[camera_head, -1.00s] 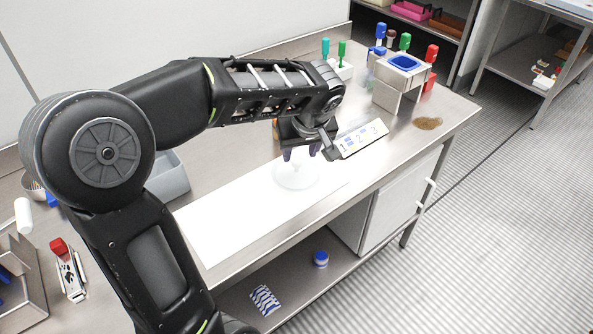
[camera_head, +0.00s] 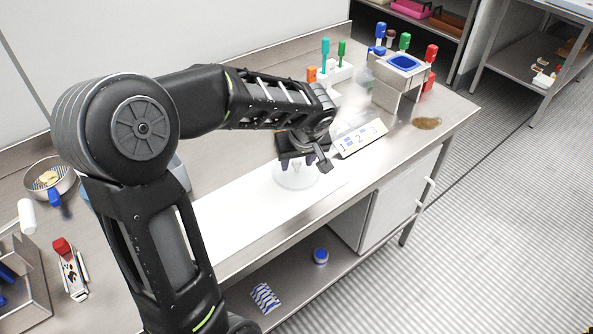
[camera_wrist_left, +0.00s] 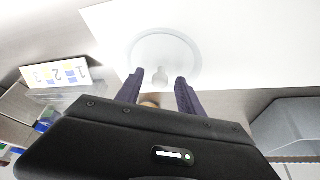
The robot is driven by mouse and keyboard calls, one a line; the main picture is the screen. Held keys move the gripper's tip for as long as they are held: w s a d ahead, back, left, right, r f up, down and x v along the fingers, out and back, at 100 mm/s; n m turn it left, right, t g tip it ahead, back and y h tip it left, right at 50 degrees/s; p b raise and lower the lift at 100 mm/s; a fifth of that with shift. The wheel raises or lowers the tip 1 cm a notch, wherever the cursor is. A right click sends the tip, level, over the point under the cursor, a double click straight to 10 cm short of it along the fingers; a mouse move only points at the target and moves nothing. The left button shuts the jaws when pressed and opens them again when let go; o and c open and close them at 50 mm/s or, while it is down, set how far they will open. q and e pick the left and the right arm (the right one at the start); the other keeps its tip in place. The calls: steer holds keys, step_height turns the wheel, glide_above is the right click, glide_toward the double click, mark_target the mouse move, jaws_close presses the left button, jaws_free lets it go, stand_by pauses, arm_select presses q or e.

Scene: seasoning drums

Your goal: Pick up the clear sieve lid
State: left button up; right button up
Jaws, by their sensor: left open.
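The clear sieve lid (camera_wrist_left: 165,52) is a pale, see-through disc with a small knob (camera_wrist_left: 160,76) in the middle. It lies on the white mat (camera_wrist_left: 255,40). In the head view the lid (camera_head: 297,181) shows faintly under my left gripper (camera_head: 297,166). In the left wrist view my left gripper (camera_wrist_left: 162,78) is open, with its two dark fingers apart on either side of the knob. I cannot tell whether the fingers touch it. My arm and gripper hide part of the lid in the head view. My right gripper is not in view.
A numbered card (camera_head: 361,140) stands close to the right of the gripper. A stand with a blue-rimmed top (camera_head: 403,63) and colored-capped bottles are behind it. A brown powder heap (camera_head: 427,123) lies near the right end. A grey bin (camera_wrist_left: 290,125) shows in the wrist view.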

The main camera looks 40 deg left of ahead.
mark_target(297, 163)
arm_select(q)
steer(key=shift+c, duration=0.2)
jaws_close()
steer(key=shift+r, duration=0.1)
stand_by(0.5)
step_height(297, 163, up, 10)
stand_by(0.3)
stand_by(0.9)
